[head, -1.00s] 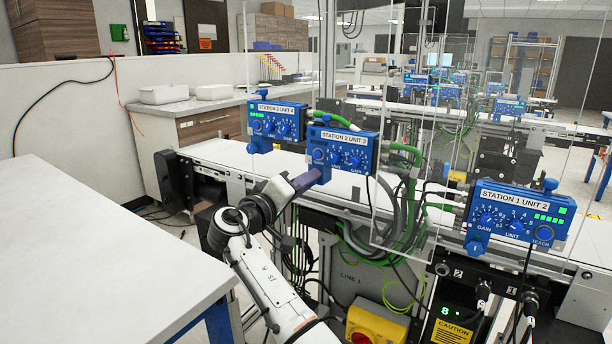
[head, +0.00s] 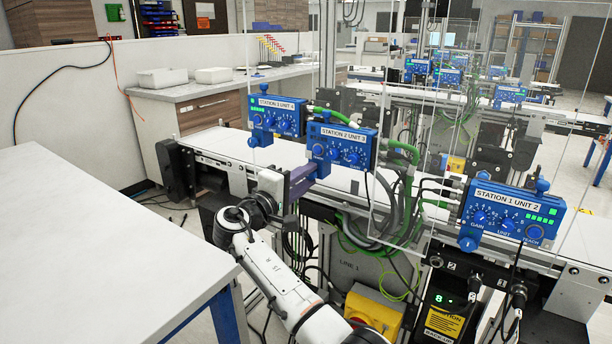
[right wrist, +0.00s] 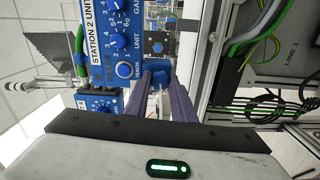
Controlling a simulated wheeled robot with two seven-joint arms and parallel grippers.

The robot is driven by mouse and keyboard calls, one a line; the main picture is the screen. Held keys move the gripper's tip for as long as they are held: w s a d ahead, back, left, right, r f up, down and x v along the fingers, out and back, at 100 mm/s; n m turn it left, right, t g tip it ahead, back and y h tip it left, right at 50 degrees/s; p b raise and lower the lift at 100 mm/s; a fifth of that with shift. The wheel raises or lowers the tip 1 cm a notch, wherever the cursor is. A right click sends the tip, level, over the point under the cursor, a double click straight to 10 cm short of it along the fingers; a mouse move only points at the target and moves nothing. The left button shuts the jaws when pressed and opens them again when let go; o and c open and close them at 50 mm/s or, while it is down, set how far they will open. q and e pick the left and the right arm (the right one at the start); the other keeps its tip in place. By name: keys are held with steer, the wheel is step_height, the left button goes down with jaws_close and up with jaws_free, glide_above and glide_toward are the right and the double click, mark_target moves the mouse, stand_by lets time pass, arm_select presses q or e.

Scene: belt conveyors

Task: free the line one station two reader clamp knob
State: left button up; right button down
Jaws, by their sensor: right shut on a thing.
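My left gripper is not in view.
The station 3 reader (head: 277,117) and the station 1 reader (head: 512,212) stand to either side, both with green lights. Clear panels (head: 400,60) and green and grey cables (head: 400,165) are close on the right. A white table (head: 90,250) fills the lower left.

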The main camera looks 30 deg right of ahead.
steer(key=shift+w+r, duration=0.1)
steer(key=shift+r, duration=0.1)
steer(key=c, duration=1.5)
jaws_free()
steer(key=shift+f, duration=0.1)
steer(key=shift+a, duration=0.1)
steer(key=b+v, duration=0.2)
steer(key=v, duration=0.8)
steer(key=shift+f, duration=0.1)
